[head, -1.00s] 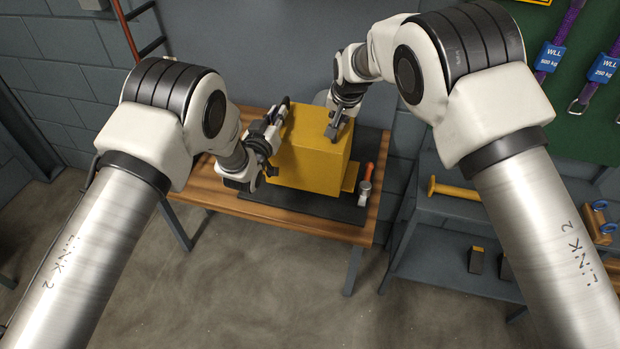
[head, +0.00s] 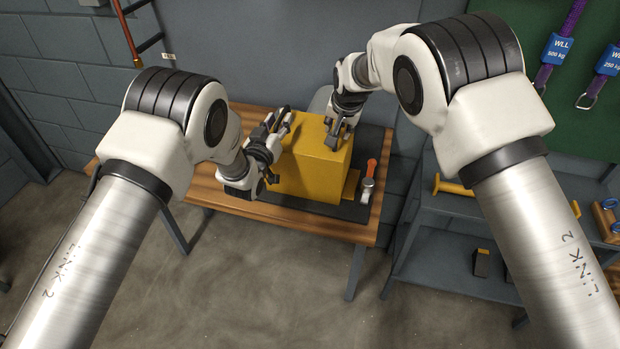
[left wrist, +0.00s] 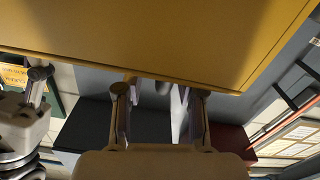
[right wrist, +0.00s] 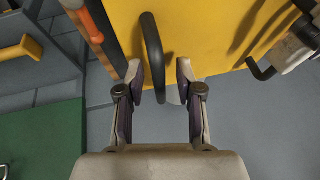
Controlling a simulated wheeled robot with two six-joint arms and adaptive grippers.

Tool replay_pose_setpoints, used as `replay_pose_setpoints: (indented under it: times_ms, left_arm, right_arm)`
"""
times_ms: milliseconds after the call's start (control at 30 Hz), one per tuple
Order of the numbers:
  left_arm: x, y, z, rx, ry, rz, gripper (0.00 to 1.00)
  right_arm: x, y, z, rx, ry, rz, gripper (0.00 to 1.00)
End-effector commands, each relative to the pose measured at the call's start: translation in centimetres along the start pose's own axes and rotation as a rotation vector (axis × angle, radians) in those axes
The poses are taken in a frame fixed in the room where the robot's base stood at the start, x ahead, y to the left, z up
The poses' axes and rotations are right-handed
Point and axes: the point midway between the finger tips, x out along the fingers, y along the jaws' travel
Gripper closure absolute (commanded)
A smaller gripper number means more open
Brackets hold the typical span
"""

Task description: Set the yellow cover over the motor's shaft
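The yellow cover (head: 312,172) is a boxy hood standing upright over the black mat on the table. I cannot tell whether its lower edge touches the mat. The motor and its shaft are hidden. My left gripper (head: 277,148) is at the cover's left side; in the left wrist view its fingers (left wrist: 158,105) are apart, below the cover's yellow face (left wrist: 130,35). My right gripper (head: 336,138) is at the cover's top right; in the right wrist view its fingers (right wrist: 160,85) stand apart on either side of a black handle (right wrist: 152,40), with gaps visible.
The wooden table (head: 285,225) carries the black mat (head: 320,211). An orange-handled tool (head: 371,168) stands just right of the cover. A grey shelf (head: 440,205) with a yellow bar (head: 453,189) is to the right. Open floor lies in front.

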Motion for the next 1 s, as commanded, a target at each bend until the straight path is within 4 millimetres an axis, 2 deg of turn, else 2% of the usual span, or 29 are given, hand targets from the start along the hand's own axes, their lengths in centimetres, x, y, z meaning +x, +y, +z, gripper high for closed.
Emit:
replay_pose_setpoints:
  times_ms: [167,267,533,700,867,1000]
  left_arm:
    - [-0.4,-0.1,0.1,0.000,-0.002,-0.001,0.62]
    - [-1.7,-0.1,0.1,0.000,-0.003,-0.002,0.62]
    - [-8.5,0.0,0.1,0.000,-0.005,-0.002,0.62]
    - [-11.4,0.0,0.0,0.000,-0.001,-0.001,0.62]
    - [-12.1,0.0,-0.1,0.000,0.001,0.000,0.62]
    - [-12.1,0.0,-0.1,0.000,0.001,0.000,0.62]
  right_arm:
    - [0.0,0.0,-0.1,0.000,0.001,0.000,0.64]
    - [0.0,0.0,-0.1,0.000,0.001,0.000,0.64]
    - [0.0,0.0,-0.1,0.000,0.001,0.000,0.64]
    - [0.0,0.1,-0.1,0.000,0.001,0.000,0.64]
    - [-1.0,0.0,-0.2,0.000,0.003,0.000,0.64]
    - [-3.8,0.0,-0.2,-0.001,0.005,0.000,0.64]
